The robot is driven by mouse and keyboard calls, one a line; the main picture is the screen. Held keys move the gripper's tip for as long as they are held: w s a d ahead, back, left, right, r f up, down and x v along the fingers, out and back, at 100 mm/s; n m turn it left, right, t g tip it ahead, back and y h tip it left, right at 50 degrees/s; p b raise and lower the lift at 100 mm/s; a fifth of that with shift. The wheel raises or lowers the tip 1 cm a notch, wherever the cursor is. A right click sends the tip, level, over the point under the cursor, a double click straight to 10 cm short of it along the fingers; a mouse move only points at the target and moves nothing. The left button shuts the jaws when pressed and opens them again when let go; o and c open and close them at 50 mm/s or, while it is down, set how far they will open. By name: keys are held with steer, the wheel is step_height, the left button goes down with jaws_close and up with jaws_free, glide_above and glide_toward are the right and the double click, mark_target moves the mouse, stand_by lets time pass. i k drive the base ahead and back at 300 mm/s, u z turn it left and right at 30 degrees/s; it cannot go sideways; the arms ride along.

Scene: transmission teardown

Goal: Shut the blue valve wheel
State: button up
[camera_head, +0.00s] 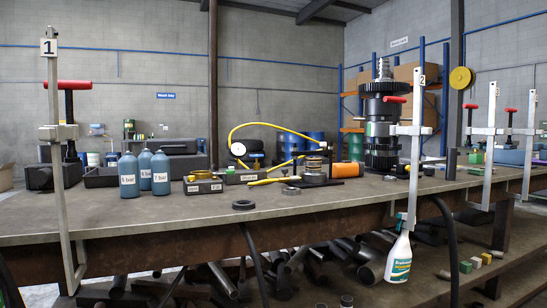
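I cannot make out a blue valve wheel in this view. A yellow disc (461,78), round like a wheel, is at the upper right by a dark post. The blue things I see are bottles, barrels and rack posts. Three blue bottles with bar labels (129,177) stand upright at the left of the workbench (300,203). My gripper is not in view.
Clamps with red handles stand along the bench edge, one marked 1 (55,160) and one marked 2 (412,150). A tall dark gear assembly (381,105) stands behind. A yellow hose (275,127) loops mid-bench. A spray bottle (399,258) hangs in front. Pipes fill the lower shelf.

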mark_target(256, 156)
steer(key=z, duration=1.65)
steer(key=k, duration=1.1)
steer(key=u, duration=1.5)
steer(key=i, duration=1)
steer(key=u, duration=0.1)
